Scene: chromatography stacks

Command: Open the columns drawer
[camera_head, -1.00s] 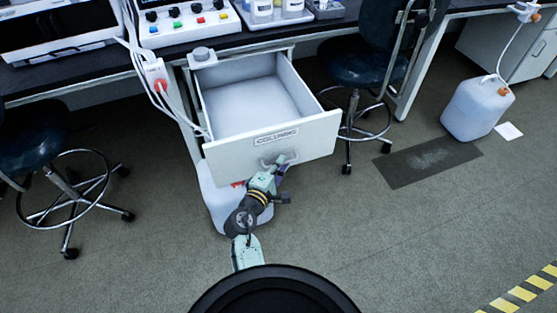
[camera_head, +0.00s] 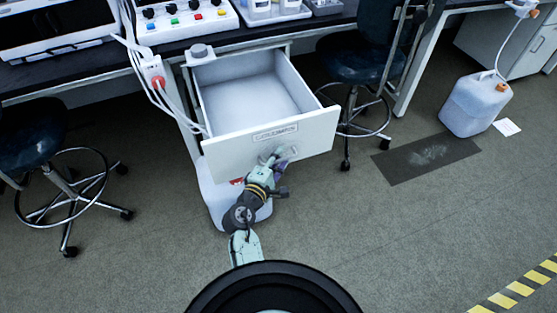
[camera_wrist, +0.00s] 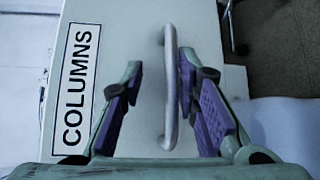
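The columns drawer (camera_head: 225,150) is pulled well out from under the bench, and its white, empty-looking interior shows. Its front carries a "COLUMNS" label, which is also readable in the wrist view (camera_wrist: 77,85). The silver bar handle (camera_wrist: 169,85) on the drawer front shows between my fingers in the wrist view. My gripper (camera_wrist: 160,72) is open, with purple-padded fingers on either side of the handle and gaps between the pads and the bar. In the head view my gripper (camera_head: 273,160) is at the drawer front and partly covers the handle.
A stool (camera_head: 365,60) stands close to the drawer's right, and another stool (camera_head: 38,140) is at the left. A white container (camera_head: 215,200) sits on the floor below the drawer. Cables with a red plug (camera_head: 157,82) hang at the drawer's left. The floor in front is clear.

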